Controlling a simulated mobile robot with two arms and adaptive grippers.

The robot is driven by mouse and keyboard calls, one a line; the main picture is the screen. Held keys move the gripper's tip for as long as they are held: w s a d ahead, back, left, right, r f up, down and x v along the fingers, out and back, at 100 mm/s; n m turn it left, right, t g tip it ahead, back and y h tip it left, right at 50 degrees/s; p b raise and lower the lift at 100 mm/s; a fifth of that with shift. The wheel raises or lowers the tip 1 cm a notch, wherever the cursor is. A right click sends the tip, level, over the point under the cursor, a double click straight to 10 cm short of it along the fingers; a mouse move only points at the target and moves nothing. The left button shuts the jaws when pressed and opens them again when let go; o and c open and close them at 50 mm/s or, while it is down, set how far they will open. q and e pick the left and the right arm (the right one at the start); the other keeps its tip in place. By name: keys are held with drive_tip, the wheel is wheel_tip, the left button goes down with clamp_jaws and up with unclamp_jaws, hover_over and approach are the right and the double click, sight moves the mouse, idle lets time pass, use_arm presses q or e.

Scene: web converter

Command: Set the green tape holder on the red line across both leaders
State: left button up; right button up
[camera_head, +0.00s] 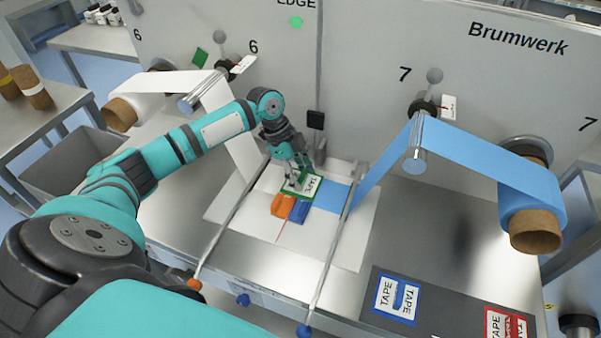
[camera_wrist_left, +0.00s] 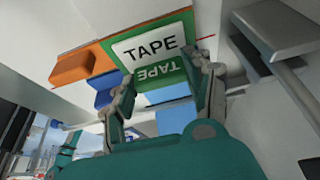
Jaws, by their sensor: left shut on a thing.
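The green tape holder (camera_head: 312,188), a green-edged card with a white TAPE label, is over the white splice plate (camera_head: 240,222) where the leaders meet. My left gripper (camera_head: 297,183) is shut on it. In the left wrist view the fingers (camera_wrist_left: 165,88) are on both sides of the holder (camera_wrist_left: 165,27). The blue leader (camera_head: 333,195) lies on the plate at the right, and the white leader (camera_head: 232,135) comes down from the left. I cannot tell whether the holder touches the leaders.
An orange block (camera_head: 282,206) and a blue block (camera_head: 299,211) are just in front of the holder. Two slanted rods (camera_head: 232,228) (camera_head: 333,250) flank the plate. A dark mat (camera_head: 440,320) at the front right carries blue (camera_head: 397,299) and red (camera_head: 508,323) tape holders.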

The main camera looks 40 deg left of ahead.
use_arm(q)
drive_tip(key=shift+f, duration=0.35)
drive_tip(key=o, duration=1.2)
